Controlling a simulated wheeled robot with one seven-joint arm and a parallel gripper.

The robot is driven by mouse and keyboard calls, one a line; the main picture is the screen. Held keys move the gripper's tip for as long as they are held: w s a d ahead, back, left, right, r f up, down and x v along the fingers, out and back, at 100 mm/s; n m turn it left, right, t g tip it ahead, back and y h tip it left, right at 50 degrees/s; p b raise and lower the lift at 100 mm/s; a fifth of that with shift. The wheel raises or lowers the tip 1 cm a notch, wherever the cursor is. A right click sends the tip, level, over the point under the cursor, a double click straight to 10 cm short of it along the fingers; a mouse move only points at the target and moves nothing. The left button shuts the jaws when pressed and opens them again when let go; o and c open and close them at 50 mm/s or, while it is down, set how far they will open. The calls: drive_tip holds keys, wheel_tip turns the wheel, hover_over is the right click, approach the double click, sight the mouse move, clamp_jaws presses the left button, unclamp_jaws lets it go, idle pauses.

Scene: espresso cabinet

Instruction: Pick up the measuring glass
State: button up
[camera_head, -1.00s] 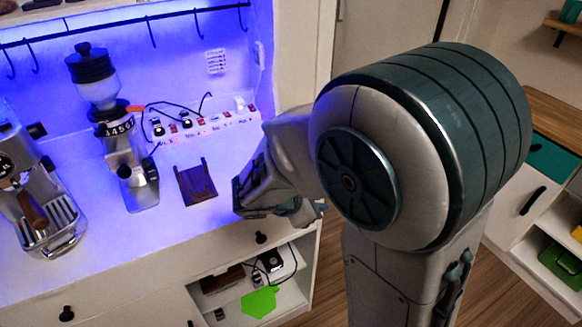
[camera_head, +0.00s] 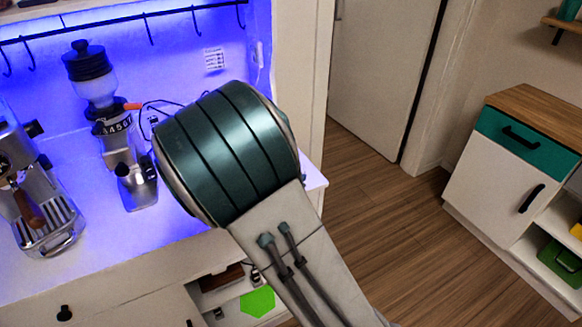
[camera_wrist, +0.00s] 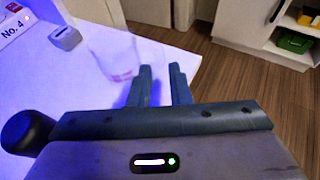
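A clear, faint glass (camera_wrist: 115,55), apparently the measuring glass, stands on the white counter in the wrist view, close to the counter's edge. It is beyond and to the left of my gripper's left finger. My gripper (camera_wrist: 162,70) points toward the counter edge, with its two fingers apart and nothing between them. I cannot tell whether the left finger touches the glass. In the head view my arm hides the gripper and the glass.
A coffee grinder (camera_head: 118,150) and an espresso machine (camera_head: 35,205) stand on the counter to the left. A small white-grey box (camera_wrist: 65,37) is near the back. The floor (camera_head: 385,220) right of the counter is clear. A cabinet (camera_head: 490,175) stands further right.

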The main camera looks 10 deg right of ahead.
drive_tip(key=shift+x, duration=2.65)
drive_tip(key=shift+r, duration=0.1)
drive_tip(key=shift+c, duration=0.4)
clamp_jaws()
